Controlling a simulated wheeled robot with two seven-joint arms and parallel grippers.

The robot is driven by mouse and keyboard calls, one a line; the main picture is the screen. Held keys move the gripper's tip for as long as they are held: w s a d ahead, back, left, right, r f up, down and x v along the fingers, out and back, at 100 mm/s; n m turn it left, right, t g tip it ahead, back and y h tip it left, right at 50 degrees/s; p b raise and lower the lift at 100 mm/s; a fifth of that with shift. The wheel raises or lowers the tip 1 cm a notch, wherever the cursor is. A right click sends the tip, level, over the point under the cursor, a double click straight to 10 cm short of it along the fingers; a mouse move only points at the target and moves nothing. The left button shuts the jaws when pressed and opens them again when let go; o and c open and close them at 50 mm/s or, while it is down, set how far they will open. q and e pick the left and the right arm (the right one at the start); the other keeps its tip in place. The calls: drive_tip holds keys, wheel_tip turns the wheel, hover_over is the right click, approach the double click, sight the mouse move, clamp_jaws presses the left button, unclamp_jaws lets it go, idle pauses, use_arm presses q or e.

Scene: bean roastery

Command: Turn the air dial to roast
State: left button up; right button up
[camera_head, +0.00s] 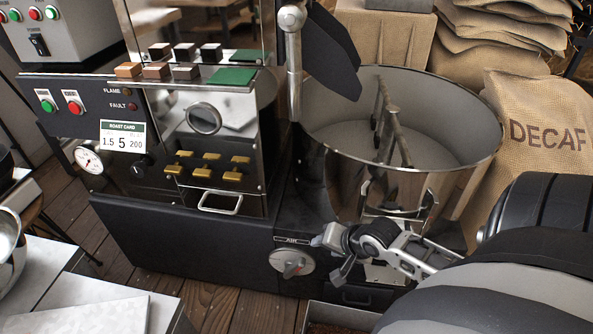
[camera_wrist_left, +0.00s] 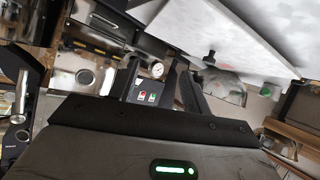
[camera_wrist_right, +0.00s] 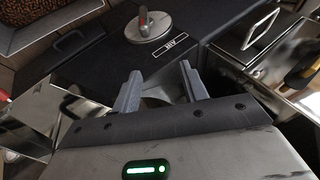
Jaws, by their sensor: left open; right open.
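The air dial (camera_head: 291,263) is a round pale knob with a grip bar and a small red mark, on the dark front of the roaster below a label reading AIR. It also shows in the right wrist view (camera_wrist_right: 150,26), beyond the fingertips. My right gripper (camera_head: 328,256) is just right of the dial, open and apart from it; its two fingers (camera_wrist_right: 160,82) show with nothing between them. My left gripper (camera_wrist_left: 160,75) is open and empty in the left wrist view and is not seen in the head view. The dial's position markings are too small to read.
The steel cooling drum (camera_head: 450,165) stands behind my right gripper. A drawer handle (camera_head: 220,204) juts out left of the dial. A bin (camera_head: 340,317) sits on the floor below. A pale table (camera_head: 85,305) is at the lower left. A DECAF sack (camera_head: 530,165) stands right.

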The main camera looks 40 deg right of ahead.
sight(303, 264)
use_arm(q)
drive_tip(key=shift+h, duration=0.5)
drive_tip(key=f+b, duration=0.1)
drive_tip(key=f, duration=0.1)
drive_tip(key=d+f+b, duration=0.1)
drive_tip(key=b, duration=0.1)
drive_tip(key=w+d+f+b, duration=0.1)
drive_tip(key=f+b, duration=0.1)
drive_tip(key=shift+f, duration=0.3)
use_arm(e)
drive_tip(key=s+f+b+x, duration=0.1)
drive_tip(key=b+x, duration=0.2)
drive_tip(key=x, duration=0.3)
drive_tip(key=s+b+x, duration=0.1)
drive_tip(key=b+x, duration=0.2)
drive_tip(key=x, duration=0.4)
drive_tip(key=s+f+b+x, duration=0.1)
drive_tip(key=b+x, duration=0.2)
drive_tip(key=x, duration=0.4)
drive_tip(key=shift+s+f, duration=0.15)
drive_tip(key=shift+f, duration=0.3)
drive_tip(key=shift+w+f+b, duration=0.45)
drive_tip(key=shift+b, duration=0.15)
use_arm(q)
drive_tip(key=d+r+t+h, duration=0.1)
drive_tip(key=d+r+n+t+h, duration=0.1)
drive_tip(key=d+r+h, duration=0.1)
drive_tip(key=shift+w+r+t+h, duration=0.1)
drive_tip(key=shift+w+t+h, duration=0.2)
drive_tip(key=shift+w, duration=0.05)
